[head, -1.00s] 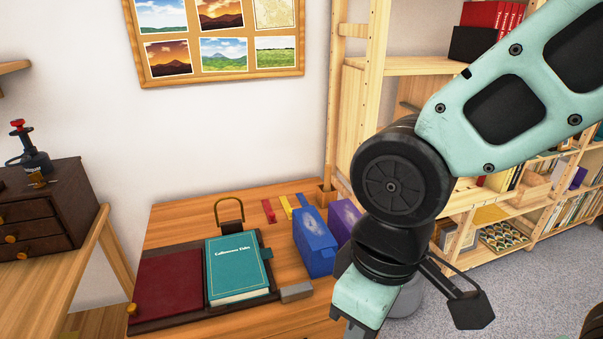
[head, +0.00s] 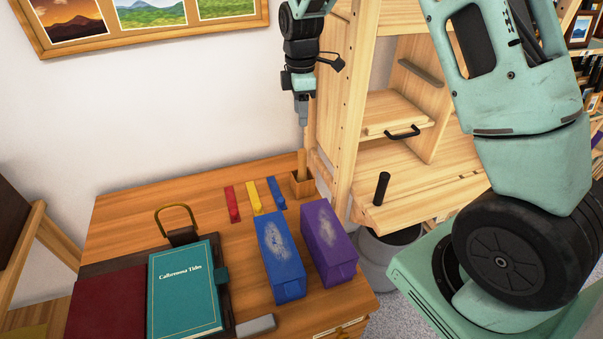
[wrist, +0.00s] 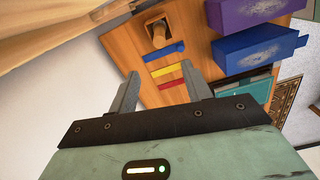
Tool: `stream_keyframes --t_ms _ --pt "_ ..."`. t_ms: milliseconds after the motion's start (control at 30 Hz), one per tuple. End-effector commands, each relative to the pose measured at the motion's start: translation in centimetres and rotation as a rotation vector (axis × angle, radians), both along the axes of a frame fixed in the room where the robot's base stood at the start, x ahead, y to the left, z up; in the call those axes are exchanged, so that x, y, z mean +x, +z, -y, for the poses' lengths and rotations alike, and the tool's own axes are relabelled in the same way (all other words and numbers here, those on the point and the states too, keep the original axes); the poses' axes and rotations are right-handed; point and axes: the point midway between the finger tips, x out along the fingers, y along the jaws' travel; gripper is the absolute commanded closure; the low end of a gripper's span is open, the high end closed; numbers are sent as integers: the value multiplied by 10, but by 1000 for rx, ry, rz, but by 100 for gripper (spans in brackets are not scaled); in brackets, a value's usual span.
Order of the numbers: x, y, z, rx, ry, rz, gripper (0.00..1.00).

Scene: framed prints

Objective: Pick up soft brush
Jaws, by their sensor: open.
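A wooden handle (head: 302,165) stands upright in a small square wooden holder (head: 303,187) at the back right corner of the desk. It may be the soft brush; no bristles show. In the wrist view, the handle (wrist: 159,32) is seen nearly end-on, beyond the fingertips and toward the top. My gripper (head: 303,122) points down just above the handle in the head view, apart from it as far as I can tell. In the wrist view, my gripper (wrist: 160,88) has its two fingers apart with nothing between them.
Red (head: 232,204), yellow (head: 254,197) and blue (head: 276,192) strips lie beside the holder. A blue box (head: 278,262) and a purple box (head: 328,245) stand in front. A teal book (head: 184,292) lies left. A wooden shelf unit (head: 335,110) rises close on the right.

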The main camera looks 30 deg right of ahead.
Motion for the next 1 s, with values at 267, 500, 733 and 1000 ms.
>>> stream_keyframes --t_ms 267,500,733,1000 --pt "0 -13 3 -2 1 -5 51" --pt "-1 -61 2 -3 1 -7 51" --pt "0 -102 2 -2 0 -4 51" --pt "0 -122 2 -1 0 -3 51"
